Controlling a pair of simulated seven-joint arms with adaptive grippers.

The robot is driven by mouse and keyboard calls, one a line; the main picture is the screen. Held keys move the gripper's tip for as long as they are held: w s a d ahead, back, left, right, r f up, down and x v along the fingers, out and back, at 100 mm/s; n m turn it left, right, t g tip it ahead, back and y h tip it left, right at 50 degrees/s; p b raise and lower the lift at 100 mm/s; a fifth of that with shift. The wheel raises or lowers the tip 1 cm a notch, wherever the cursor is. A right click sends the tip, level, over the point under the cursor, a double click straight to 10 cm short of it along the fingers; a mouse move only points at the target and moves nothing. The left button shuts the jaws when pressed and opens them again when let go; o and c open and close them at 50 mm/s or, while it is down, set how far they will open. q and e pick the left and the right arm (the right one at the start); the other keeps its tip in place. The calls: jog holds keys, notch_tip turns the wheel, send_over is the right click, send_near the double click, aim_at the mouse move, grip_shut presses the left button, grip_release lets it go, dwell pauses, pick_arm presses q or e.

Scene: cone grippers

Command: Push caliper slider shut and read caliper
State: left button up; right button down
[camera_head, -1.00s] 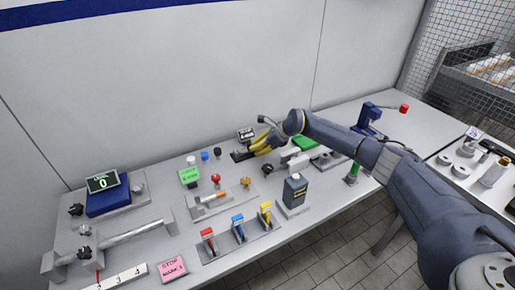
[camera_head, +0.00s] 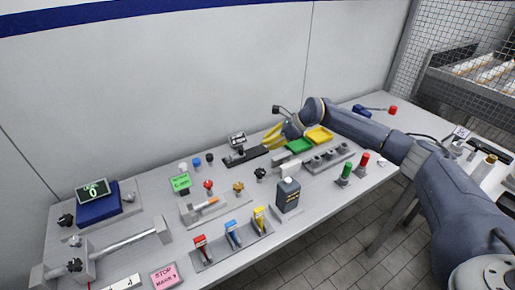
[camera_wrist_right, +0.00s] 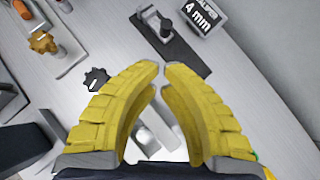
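The caliper (camera_head: 250,155) is a dark bar lying on the bench, with a small black display (camera_head: 237,140) at its back. In the right wrist view the caliper (camera_wrist_right: 180,52) is just beyond my fingertips, with a grey slider piece (camera_wrist_right: 150,20) toward its far end. Its display (camera_wrist_right: 203,14) reads 4 mm. My right gripper (camera_head: 270,135) has yellow curved fingers and is just right of the caliper. In the wrist view its fingertips (camera_wrist_right: 163,69) nearly meet, with nothing held. Whether they touch the bar cannot be told. My left gripper is not in view.
A black knob (camera_wrist_right: 95,79) stands near the caliper. Green (camera_head: 299,145) and yellow (camera_head: 319,134) trays lie right of the gripper. A dark canister (camera_head: 288,194), a red mushroom button (camera_head: 208,185) and coloured switches (camera_head: 232,232) stand in front. The wall is close behind.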

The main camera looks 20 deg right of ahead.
aim_at(242, 155)
jog(key=f, duration=0.2)
jog(key=w+a+f, duration=0.1)
jog(key=f, duration=0.1)
jog(key=w+a+f, duration=0.1)
jog(key=f, duration=0.2)
jog(key=shift+w+a, duration=0.15)
jog(key=shift+w+a+f, duration=0.1)
jog(key=shift+w+a, duration=0.5)
jog(key=shift+a, duration=0.25)
jog(key=shift+w+a, duration=0.55)
jog(key=shift+a, duration=0.3)
jog(key=shift+w+a, duration=0.1)
jog(key=shift+a, duration=0.85)
